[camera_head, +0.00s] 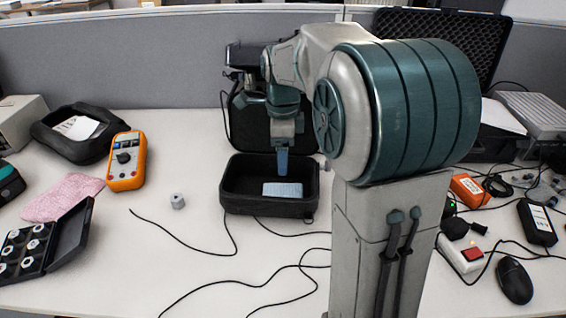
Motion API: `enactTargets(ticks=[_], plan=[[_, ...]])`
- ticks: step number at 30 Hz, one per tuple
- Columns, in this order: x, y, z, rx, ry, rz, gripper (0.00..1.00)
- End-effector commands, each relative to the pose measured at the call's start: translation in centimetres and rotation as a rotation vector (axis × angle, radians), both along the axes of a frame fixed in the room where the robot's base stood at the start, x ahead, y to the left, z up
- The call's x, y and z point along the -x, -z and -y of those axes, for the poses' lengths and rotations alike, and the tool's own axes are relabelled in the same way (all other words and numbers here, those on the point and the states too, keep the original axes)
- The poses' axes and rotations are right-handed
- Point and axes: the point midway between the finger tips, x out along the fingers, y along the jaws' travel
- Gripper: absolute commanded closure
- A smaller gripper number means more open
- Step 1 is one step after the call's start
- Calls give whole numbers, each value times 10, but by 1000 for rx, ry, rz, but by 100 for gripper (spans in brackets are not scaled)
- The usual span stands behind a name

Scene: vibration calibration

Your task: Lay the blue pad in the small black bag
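The light-blue pad (282,190) lies flat inside the small open black bag (268,208), towards its right front part. The bag stands on the table with its lid (248,125) raised at the back. My gripper (282,168) points down over the bag, its blue tip just behind and above the pad in the picture. A dark strip shows between the tip and the pad, so they look apart. The fingers overlap from this angle, and their opening is hidden.
A grey metal weight (177,201) and black cables lie near the bag. An orange multimeter (126,161), a pink cloth (62,197) and a box of round pieces (45,245) are at left. A power strip (462,253) and mouse (514,281) are at right. The front-left table is mostly clear.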

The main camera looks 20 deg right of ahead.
Motion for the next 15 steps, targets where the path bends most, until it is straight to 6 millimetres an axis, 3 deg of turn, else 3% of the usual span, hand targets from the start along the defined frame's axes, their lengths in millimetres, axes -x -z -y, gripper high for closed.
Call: enactTargets(ticks=[5,8,15], plan=[[5,-10,-1,-1,-40,3,25],[18,-9,-3,-2,-159,12,25],[73,1,-10,10,-681,55,25]])
